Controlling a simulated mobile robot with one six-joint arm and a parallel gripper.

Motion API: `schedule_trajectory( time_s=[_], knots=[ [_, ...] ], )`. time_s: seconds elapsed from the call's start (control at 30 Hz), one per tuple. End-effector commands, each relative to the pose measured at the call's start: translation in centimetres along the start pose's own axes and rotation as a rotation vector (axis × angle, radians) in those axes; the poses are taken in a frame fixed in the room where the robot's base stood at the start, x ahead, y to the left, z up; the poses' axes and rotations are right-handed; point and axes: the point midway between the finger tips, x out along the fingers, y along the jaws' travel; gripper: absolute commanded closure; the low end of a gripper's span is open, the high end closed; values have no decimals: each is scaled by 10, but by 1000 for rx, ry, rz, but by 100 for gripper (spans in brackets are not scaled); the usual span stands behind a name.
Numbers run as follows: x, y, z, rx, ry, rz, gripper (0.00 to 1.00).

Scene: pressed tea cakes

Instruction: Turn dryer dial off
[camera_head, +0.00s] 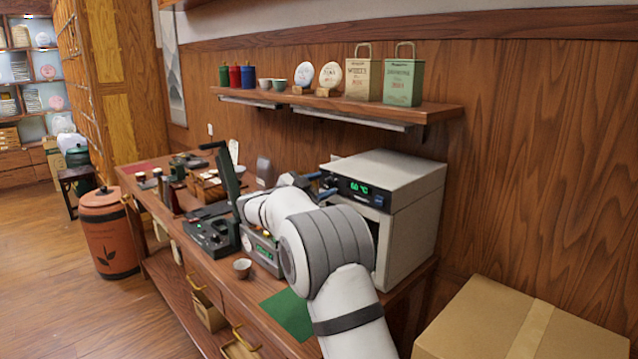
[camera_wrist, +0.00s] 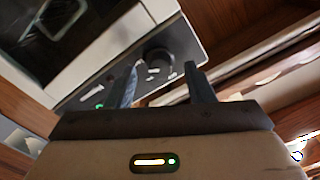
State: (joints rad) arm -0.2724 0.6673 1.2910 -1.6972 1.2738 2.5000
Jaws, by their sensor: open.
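The dryer (camera_head: 400,170) is a pale grey box with a dark front panel at the right end of the counter. Its green display (camera_head: 359,187) is lit and seems to read 60 °C. In the wrist view, the dryer's body (camera_wrist: 100,50) shows at an angle, with its dark round dial (camera_wrist: 158,60) on the panel. My gripper (camera_wrist: 163,70) is open, with its two fingers on either side of the dial in that view. I cannot tell whether they touch it. In the head view, my gripper (camera_head: 320,186) is beside the panel and my arm covers much of the dryer's front.
A wooden shelf (camera_head: 440,109) with paper bags, tins and cups hangs above the dryer. A black press (camera_head: 212,232), a scale (camera_head: 262,252) and a small cup (camera_head: 242,268) stand on the counter to the left. A cardboard box (camera_head: 490,325) is at lower right.

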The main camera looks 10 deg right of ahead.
Motion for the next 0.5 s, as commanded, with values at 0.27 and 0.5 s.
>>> schedule_trajectory(
  time_s=[0.27, 0.5],
  knots=[
    [5, 1, 0, 0, 0, 1, 52],
    [5, 1, 0, 0, 0, 2, 67]
  ],
)
